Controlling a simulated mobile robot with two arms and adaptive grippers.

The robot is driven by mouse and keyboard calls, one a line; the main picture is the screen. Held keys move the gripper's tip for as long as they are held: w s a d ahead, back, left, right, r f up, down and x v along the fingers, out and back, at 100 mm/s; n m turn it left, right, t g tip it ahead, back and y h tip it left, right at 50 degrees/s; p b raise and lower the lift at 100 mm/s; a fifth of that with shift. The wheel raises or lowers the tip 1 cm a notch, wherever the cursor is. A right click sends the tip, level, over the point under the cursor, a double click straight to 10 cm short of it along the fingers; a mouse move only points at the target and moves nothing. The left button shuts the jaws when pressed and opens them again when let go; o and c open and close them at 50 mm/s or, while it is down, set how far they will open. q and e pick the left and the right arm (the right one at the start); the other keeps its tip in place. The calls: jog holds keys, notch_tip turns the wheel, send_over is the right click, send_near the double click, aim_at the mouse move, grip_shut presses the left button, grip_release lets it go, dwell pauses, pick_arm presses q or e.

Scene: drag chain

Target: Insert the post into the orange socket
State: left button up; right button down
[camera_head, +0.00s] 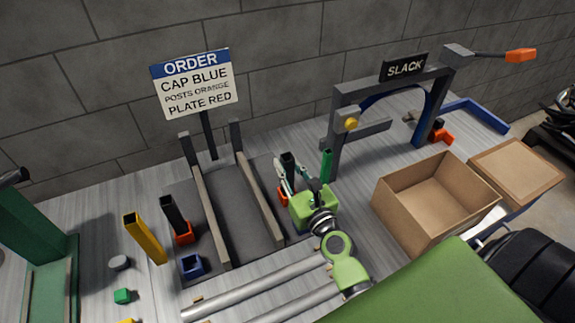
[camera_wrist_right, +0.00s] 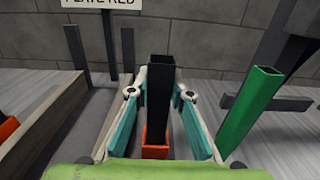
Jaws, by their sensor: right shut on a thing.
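My right gripper (camera_head: 292,172) is shut on a dark, square, hollow post (camera_head: 288,160). In the right wrist view the post (camera_wrist_right: 160,90) stands roughly upright between the teal-padded fingers (camera_wrist_right: 161,80). Its lower end meets an orange socket (camera_wrist_right: 154,142), which also shows beside the gripper in the head view (camera_head: 281,196). A second dark post (camera_head: 172,214) stands in another orange socket (camera_head: 183,236) left of the grey channel. My left gripper is not in view.
A green post (camera_head: 326,166) stands close right of the gripper. The railed grey channel (camera_head: 238,205) lies to the left, with a yellow post (camera_head: 145,240) and blue socket (camera_head: 192,266) beyond. The SLACK frame (camera_head: 337,130) and an open cardboard box (camera_head: 425,225) stand right.

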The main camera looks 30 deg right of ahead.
jog(key=shift+f+b, duration=0.4)
jog(key=shift+f, duration=0.1)
jog(key=c, duration=1.8)
grip_release()
jog(key=shift+o, duration=0.2)
jog(key=shift+s, duration=0.15)
jog(key=s, duration=1.1)
jog(key=shift+s+a+r, duration=0.1)
jog(key=shift+s+a, duration=0.25)
jog(key=shift+s, duration=0.05)
